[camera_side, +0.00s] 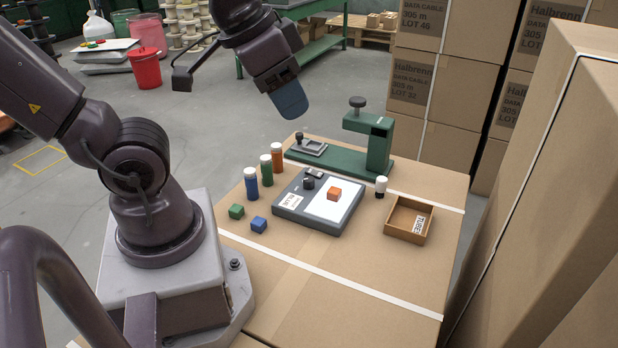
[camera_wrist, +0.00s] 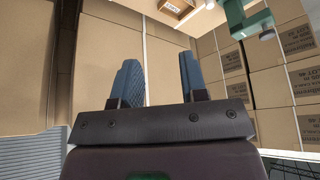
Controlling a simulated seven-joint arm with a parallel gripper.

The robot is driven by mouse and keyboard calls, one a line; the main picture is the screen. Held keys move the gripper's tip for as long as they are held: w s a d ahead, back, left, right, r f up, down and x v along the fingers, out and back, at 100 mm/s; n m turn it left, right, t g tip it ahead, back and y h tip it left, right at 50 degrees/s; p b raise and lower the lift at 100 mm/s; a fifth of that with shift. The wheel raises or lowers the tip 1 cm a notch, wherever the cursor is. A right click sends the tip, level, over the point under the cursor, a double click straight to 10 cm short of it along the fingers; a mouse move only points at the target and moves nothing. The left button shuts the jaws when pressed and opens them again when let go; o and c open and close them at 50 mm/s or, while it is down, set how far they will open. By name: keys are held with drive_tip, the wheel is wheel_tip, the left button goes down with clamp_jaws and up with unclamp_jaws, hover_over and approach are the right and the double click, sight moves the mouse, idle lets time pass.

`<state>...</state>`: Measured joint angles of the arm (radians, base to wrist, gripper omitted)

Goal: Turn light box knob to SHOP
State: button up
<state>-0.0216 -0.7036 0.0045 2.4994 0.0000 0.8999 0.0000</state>
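The light box (camera_side: 287,206) is a dark grey slab with a white lit panel, lying on the cardboard-topped work surface. An orange cube (camera_side: 334,193) rests on the white panel. My gripper (camera_side: 290,102) is in the air above and behind the box, well apart from the knob. In the wrist view its two fingers (camera_wrist: 160,66) are apart with nothing between them.
Blue, green and orange white-capped bottles (camera_side: 265,170) stand left of the box, with green and blue cubes (camera_side: 258,224) in front. A green press (camera_side: 380,148) stands behind. Stacked cartons (camera_side: 445,110) rise behind.

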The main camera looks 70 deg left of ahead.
drive_tip(key=w+a+f+n+g, duration=0.3)
drive_tip(key=w+a+f, duration=0.1)
drive_tip(key=f, duration=0.1)
drive_tip(key=n+g, duration=0.2)
drive_tip(key=n, duration=1.7)
hover_over(309, 178)
wheel_tip(309, 178, down, 14)
wheel_tip(309, 178, down, 12)
drive_tip(key=shift+r, duration=0.1)
drive_tip(key=c, duration=0.7)
